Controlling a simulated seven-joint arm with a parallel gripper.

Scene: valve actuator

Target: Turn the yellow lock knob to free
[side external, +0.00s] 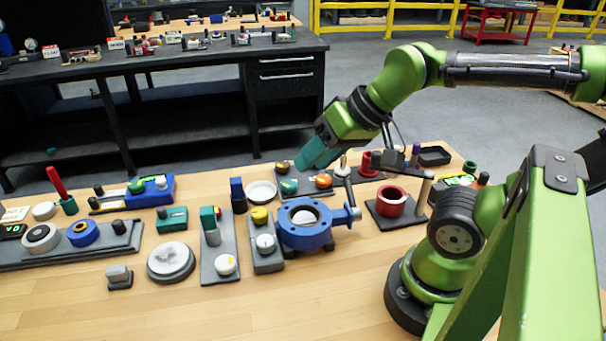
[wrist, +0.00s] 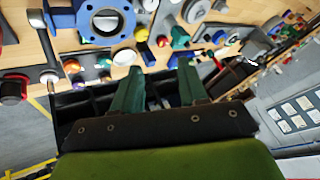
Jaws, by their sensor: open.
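The yellow lock knob (side external: 260,215) sits at the far end of a narrow grey base (side external: 267,262), which also carries a white dial (side external: 265,243). The base stands just left of a blue round valve body (side external: 306,237). In the wrist view the knob (wrist: 142,34) is small, near the top, beside the valve flange (wrist: 105,20). My gripper (side external: 303,166) has teal fingers and is in the air above the back of the bench, behind and to the right of the knob. In the wrist view its fingers (wrist: 159,67) are spread apart with nothing held between them.
A white dish (side external: 261,191) lies behind the knob, and a grey base with a teal block (side external: 212,235) stands to its left. Green (side external: 288,186) and orange (side external: 323,181) knobs sit below my gripper. A red cylinder (side external: 391,201) stands right of the valve.

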